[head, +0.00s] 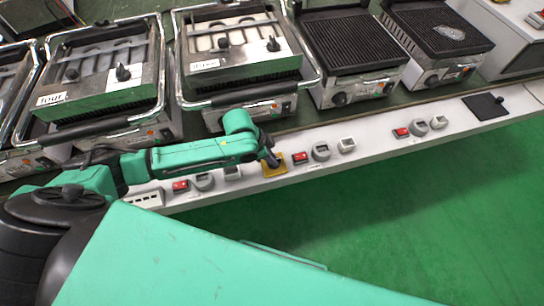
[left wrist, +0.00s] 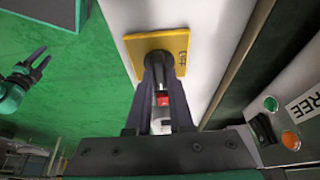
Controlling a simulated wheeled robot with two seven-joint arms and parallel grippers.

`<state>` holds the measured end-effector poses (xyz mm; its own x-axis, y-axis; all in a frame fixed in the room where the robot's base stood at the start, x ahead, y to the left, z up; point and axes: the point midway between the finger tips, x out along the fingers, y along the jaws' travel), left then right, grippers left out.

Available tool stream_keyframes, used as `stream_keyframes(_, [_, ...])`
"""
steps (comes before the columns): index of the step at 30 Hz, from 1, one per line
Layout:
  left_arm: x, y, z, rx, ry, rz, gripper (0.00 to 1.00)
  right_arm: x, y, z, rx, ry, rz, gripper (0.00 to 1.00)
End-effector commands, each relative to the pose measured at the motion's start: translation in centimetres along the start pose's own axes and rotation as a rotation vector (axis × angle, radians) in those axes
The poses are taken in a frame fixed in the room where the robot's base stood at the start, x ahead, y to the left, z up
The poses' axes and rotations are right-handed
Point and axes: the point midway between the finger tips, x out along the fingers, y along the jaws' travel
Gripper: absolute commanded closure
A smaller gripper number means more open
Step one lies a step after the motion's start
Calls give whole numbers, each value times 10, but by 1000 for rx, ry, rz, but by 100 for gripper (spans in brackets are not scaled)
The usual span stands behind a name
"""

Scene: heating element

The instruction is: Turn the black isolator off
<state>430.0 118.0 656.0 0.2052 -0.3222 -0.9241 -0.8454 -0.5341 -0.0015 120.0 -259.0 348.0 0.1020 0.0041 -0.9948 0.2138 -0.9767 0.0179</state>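A black isolator (head: 486,106), a dark square plate with a small dark handle, lies at the far right of the white ledge in the head view. A yellow plate (head: 275,170) sits mid-ledge; it also shows in the left wrist view (left wrist: 178,40) with OFF lettering. My left gripper (head: 271,160) is at this yellow plate, far from the black one. My right gripper (left wrist: 42,58) is open and empty over the green floor.
The white ledge (head: 385,147) carries red switches (head: 300,158) and grey sockets (head: 321,152). Several grills (head: 240,55) with metal handles stand behind it. Green floor (head: 450,220) in front is free.

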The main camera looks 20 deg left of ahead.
Motion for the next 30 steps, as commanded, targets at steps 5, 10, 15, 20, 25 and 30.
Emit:
stream_keyframes(5, [0,1,0,-2,0,1,100,0,-1,4,1,-6,-1,50])
stream_keyframes(10, [-1,1,0,-25,0,-8,100,-6,-1,6,2,-10,-2,50])
stream_keyframes(15, [-3,2,-2,-87,1,-31,100,-18,-1,5,2,-11,-2,50])
stream_keyframes(20, [-4,4,-2,-188,0,-70,100,-34,-1,3,2,-12,-2,50])
stream_keyframes(25, [-4,5,-3,-326,0,-126,100,-54,-1,2,2,-12,-2,50])
stream_keyframes(30, [-3,6,-4,-476,0,-188,100,-71,0,0,2,-12,-2,50])
